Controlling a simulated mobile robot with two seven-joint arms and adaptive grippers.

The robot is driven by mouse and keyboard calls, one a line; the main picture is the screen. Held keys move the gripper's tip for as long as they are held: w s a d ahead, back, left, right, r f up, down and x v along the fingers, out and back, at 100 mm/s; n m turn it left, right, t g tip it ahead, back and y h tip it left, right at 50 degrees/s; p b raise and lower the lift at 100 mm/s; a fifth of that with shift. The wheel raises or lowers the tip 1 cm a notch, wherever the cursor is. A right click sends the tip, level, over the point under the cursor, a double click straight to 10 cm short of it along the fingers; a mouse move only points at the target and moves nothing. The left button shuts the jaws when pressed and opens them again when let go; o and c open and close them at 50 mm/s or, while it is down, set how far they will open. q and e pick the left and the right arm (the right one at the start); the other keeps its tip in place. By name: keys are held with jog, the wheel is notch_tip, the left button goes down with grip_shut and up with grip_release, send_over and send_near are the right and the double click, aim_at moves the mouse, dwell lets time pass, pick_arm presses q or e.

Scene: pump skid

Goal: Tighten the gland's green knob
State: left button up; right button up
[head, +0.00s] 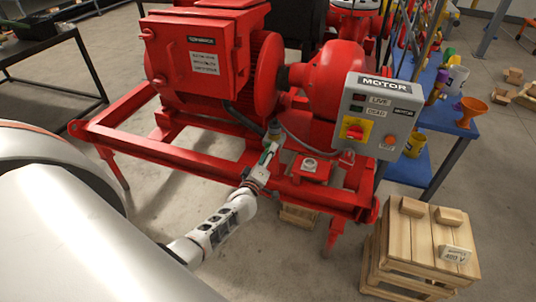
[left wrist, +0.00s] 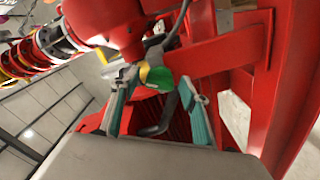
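The green knob (left wrist: 158,78) shows in the left wrist view, with a yellow part beside it and grey metal fittings behind, just under the red pump body. My left gripper (left wrist: 153,86) is open, with one teal finger on each side of the knob. The fingertips are close to the knob, and I cannot tell whether either touches it. In the head view my left gripper (head: 270,146) reaches up to the grey fitting (head: 274,130) below the pump. The knob is hard to tell from the gripper there. My right gripper is not in view.
The red skid frame (head: 320,195) runs close around the left gripper. A grey MOTOR box (head: 380,112) with a red switch stands to the right. A wooden crate (head: 418,245) stands on the floor at the lower right. A blue bench (head: 410,170) holds cups behind.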

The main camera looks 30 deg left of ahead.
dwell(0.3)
pick_arm(q)
jog(key=v, duration=1.2)
jog(key=s+d+f+m+g+h, duration=0.3)
jog(key=s+d+m, duration=0.6)
jog(key=s, duration=0.1)
jog(key=s+d+f+m+g+h, duration=0.3)
jog(key=s+d+m, duration=0.7)
jog(key=s, duration=0.1)
jog(key=shift+d+f+g+h, duration=0.3)
jog(key=shift+f+g+h, duration=0.1)
jog(key=shift+s, duration=0.1)
